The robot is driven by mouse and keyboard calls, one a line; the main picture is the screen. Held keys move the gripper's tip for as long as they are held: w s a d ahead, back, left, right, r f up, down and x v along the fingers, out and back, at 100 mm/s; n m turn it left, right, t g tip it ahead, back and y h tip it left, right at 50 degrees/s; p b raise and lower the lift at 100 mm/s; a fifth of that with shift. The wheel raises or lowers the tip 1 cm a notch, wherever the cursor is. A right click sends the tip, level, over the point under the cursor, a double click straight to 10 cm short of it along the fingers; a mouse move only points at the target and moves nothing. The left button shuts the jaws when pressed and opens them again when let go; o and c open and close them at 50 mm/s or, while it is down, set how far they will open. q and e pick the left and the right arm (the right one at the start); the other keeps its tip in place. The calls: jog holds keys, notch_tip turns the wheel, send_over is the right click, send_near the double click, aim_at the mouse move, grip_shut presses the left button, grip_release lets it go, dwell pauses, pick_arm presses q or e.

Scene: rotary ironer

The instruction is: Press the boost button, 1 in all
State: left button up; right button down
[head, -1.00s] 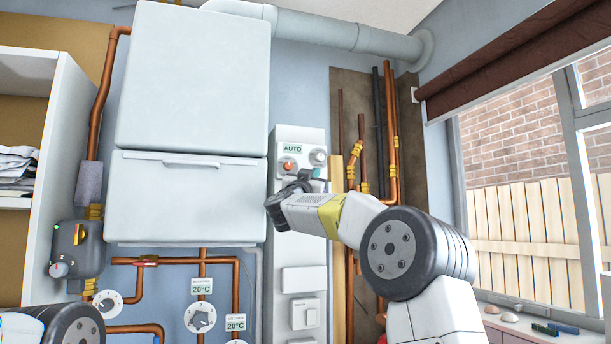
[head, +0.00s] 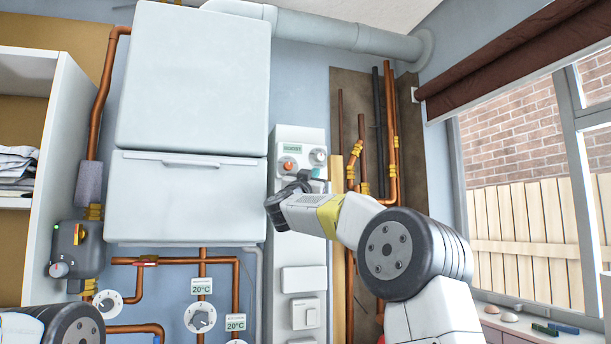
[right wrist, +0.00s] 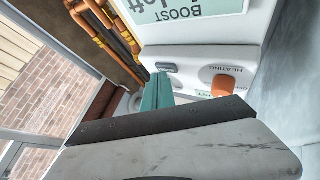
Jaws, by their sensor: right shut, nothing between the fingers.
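The white control panel (head: 285,141) on the wall has a small display (head: 292,148) at its top. In the right wrist view the display (right wrist: 190,10) appears upside down and reads BOOST, with a partly cut second line. A small grey button (right wrist: 167,68) sits beside it; its label is too small to read. My right gripper (head: 316,173) is shut and empty in front of the panel. Its teal fingertips (right wrist: 157,82) are close to the grey button; I cannot tell whether they touch. My left gripper is out of view.
An orange knob (head: 288,165), marked HEATING in the right wrist view (right wrist: 223,85), and a white knob (head: 318,157) are close to my right gripper. Copper pipes (head: 391,130) run to the panel's right. A large white boiler (head: 195,80) hangs to its left.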

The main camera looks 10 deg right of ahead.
jog(key=shift+s+d, duration=0.1)
jog(key=shift+s, duration=0.45)
jog(key=shift+s, duration=0.15)
jog(key=shift+s+d, duration=0.25)
jog(key=shift+s, duration=0.95)
jog(key=shift+s+d, duration=0.25)
jog(key=shift+s, duration=0.9)
jog(key=shift+a, duration=0.1)
jog(key=s+a+f+n+g+y, duration=0.2)
jog(key=s+a+f+n+y, duration=0.1)
jog(key=s+f+n+y, duration=0.35)
jog(key=s+a+f+n+g+y, duration=0.35)
jog(key=s+f+y, duration=0.25)
jog(key=f+y, duration=0.3)
jog(key=s+d+f+g+h, duration=0.1)
jog(key=s+d+f+g, duration=0.2)
jog(key=s+f, duration=0.9)
jog(key=s+d+f+m+g+h, duration=0.1)
jog(key=s+f+g, duration=0.5)
jog(key=s+f, duration=0.7)
notch_tip(320, 180, down, 5)
jog(key=d+h, duration=0.1)
jog(key=d, duration=0.1)
jog(key=shift+d, duration=0.3)
